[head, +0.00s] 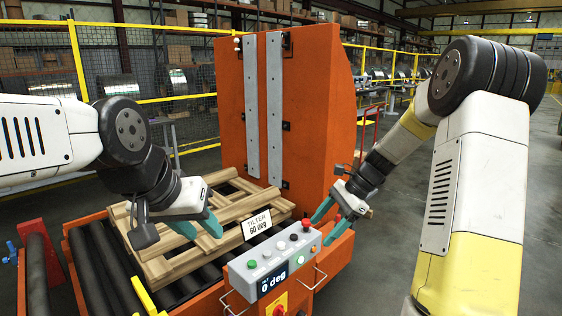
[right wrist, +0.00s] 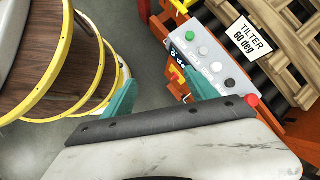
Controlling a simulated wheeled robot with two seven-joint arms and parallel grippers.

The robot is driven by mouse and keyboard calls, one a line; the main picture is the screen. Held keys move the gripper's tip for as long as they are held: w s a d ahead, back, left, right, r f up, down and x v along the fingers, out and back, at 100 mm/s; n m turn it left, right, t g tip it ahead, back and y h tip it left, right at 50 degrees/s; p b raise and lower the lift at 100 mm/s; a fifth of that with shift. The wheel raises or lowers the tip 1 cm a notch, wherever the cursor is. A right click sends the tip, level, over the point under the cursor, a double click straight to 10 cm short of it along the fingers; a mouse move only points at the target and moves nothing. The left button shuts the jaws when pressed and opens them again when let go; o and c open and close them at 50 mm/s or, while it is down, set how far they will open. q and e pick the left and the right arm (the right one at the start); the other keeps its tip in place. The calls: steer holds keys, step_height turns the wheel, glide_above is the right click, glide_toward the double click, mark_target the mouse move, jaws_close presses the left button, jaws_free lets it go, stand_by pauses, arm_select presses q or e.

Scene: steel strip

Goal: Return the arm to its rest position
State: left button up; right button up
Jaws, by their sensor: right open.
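My right gripper (head: 336,212) is open and empty at the right end of the grey control box (head: 272,268), near its red button (head: 307,224). The right wrist view shows its two teal fingers (right wrist: 160,92) spread apart, with the control box (right wrist: 212,60) beyond and to the right. I cannot tell whether a finger touches the box. The box display (head: 272,281) reads 0 deg. My left gripper (head: 199,227) appears open and empty, its teal fingers over the wooden pallet (head: 165,268). My right arm reaches in from the right, bent at the elbow.
The orange tilter (head: 310,110) stands upright behind the pallet, which rests on black rollers (head: 92,262). A sign (head: 257,224) reading TILTER 60 deg stands behind the box. Yellow fence rails (head: 185,98) run behind. Grey floor (head: 385,235) lies clear between the tilter and my right arm.

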steer(key=s+d+r+n+t+h, duration=0.1)
steer(key=s+r+n+t+h, duration=0.1)
steer(key=s+r+n, duration=0.5)
steer(key=s+d+r+n+t+h, duration=0.1)
steer(key=s+r+n+t, duration=0.3)
steer(key=s, duration=1.1)
step_height(320, 180, up, 4)
steer(key=n+h, duration=0.1)
steer(key=n, duration=0.2)
steer(key=shift+d+n+t+h, duration=0.15)
steer(key=shift+n+t+h, duration=0.15)
steer(key=shift+h, duration=0.1)
